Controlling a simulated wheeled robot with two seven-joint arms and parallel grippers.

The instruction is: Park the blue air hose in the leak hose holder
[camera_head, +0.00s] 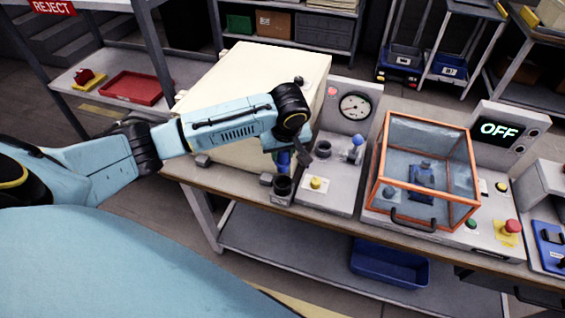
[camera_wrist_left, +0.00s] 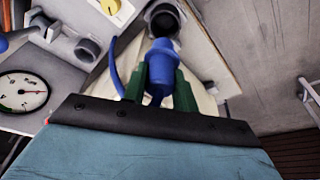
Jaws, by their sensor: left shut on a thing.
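My left gripper (camera_head: 285,158) is at the left end of the bench stations, pointing down. In the left wrist view its green fingers (camera_wrist_left: 160,88) are shut on the blue air hose (camera_wrist_left: 158,62), holding its thick end piece. The hose's thin blue tube (camera_wrist_left: 116,72) hangs beside the fingers. In the head view a little of the blue hose (camera_head: 284,162) shows under the wrist. A dark round cup (camera_head: 283,186), which looks like the leak hose holder, stands just below it. The cup (camera_wrist_left: 164,17) lies right beyond the hose tip; I cannot tell whether they touch. My right gripper is out of view.
A grey station with a pressure gauge (camera_head: 355,106), a yellow knob (camera_head: 316,183) and a blue-topped fitting (camera_head: 356,147) stands close to the right. A large cream box (camera_head: 255,75) is behind my arm. An orange-framed clear guard (camera_head: 425,165) stands farther right.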

